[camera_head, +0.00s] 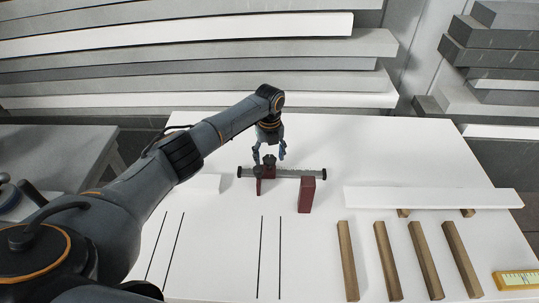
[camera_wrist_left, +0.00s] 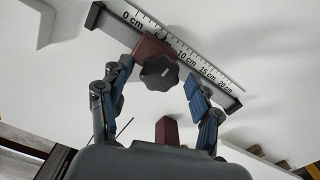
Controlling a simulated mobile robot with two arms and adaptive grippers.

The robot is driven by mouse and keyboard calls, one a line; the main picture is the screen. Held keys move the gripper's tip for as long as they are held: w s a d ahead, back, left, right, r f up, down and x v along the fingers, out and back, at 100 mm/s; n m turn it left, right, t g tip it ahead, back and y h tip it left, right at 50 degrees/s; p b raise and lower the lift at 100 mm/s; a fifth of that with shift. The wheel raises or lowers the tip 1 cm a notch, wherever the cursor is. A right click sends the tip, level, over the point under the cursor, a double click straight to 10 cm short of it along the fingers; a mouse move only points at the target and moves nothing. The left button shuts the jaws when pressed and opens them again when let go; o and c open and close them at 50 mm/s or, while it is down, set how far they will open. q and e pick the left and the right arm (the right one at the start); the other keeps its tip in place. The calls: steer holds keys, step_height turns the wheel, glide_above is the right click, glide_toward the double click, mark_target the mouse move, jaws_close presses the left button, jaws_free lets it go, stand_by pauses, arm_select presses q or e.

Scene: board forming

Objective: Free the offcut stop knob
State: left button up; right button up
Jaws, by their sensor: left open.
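The offcut stop knob (camera_wrist_left: 158,73) is a dark, lobed knob on a dark red stop block (camera_wrist_left: 148,45). The block sits on a dark rail with a white centimetre scale (camera_wrist_left: 180,52). In the head view the knob (camera_head: 269,160) and rail (camera_head: 300,172) are near the table's middle. My left gripper (camera_head: 269,153) is above the rail, pointing down. In the left wrist view its open fingers (camera_wrist_left: 157,74) stand on either side of the knob, with visible gaps. Whether the fingertips are down at the knob's height I cannot tell. My right gripper is not in view.
To the right lie a long white board (camera_head: 430,198), several wooden strips (camera_head: 390,260) and a yellow-edged gauge (camera_head: 516,280). Black lines mark the front-left of the white table (camera_head: 215,250). Stacked boards (camera_head: 200,70) fill the back.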

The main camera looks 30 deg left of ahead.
arm_select(q)
steer(key=c, duration=1.2)
steer(key=shift+o, duration=0.2)
